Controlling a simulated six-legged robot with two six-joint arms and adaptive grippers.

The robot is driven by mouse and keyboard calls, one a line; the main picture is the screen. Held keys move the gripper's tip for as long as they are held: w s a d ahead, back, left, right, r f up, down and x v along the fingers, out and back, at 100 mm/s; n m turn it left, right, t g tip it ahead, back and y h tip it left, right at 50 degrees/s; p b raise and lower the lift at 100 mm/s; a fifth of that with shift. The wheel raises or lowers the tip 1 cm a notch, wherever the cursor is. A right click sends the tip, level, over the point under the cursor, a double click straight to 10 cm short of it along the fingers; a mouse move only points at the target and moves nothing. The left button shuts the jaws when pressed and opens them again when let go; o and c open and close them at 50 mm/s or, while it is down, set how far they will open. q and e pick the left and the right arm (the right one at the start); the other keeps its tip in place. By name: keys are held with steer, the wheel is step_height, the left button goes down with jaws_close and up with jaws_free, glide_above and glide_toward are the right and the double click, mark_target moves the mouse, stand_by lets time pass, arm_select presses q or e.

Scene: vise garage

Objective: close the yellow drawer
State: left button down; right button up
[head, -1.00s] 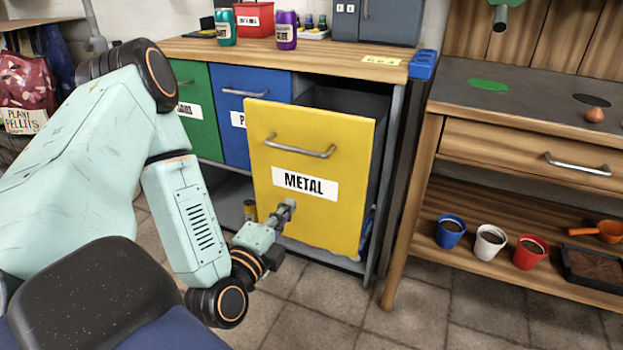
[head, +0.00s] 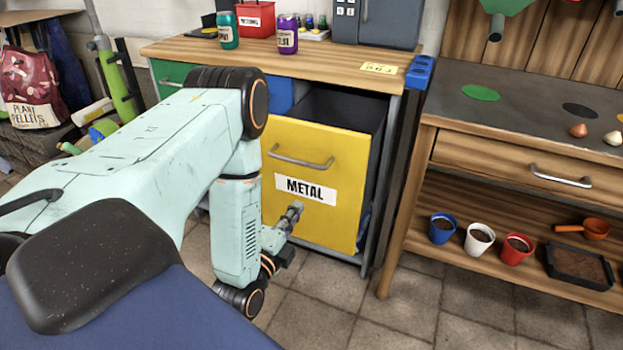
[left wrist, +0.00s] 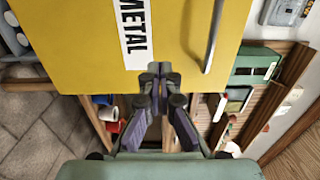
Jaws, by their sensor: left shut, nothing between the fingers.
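The yellow drawer (head: 325,215) has a METAL label and a grey bar handle (head: 301,161). It stands pulled out from the cabinet, with its dark inside open at the top. My left gripper (head: 296,207) is shut and empty, at the lower left of the drawer front, below the label. In the left wrist view the shut fingertips (left wrist: 159,69) lie over the yellow front (left wrist: 75,50), beside the label; whether they touch it I cannot tell. The handle (left wrist: 213,40) is to the right there. My right gripper is not in view.
A wooden workbench (head: 430,170) stands close to the right, with several pots on its lower shelf. The cabinet top (head: 330,53) holds jars and a red box (head: 255,17). A bag of plant pellets (head: 30,90) is at far left. Tiled floor in front is clear.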

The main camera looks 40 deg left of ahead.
mark_target(317, 180)
arm_select(q)
steer(key=b+x, duration=0.2)
steer(key=x, duration=0.6)
steer(key=shift+w+d, duration=0.1)
steer(key=shift+w, duration=0.4)
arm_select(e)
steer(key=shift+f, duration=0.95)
arm_select(q)
steer(key=shift+w, duration=0.1)
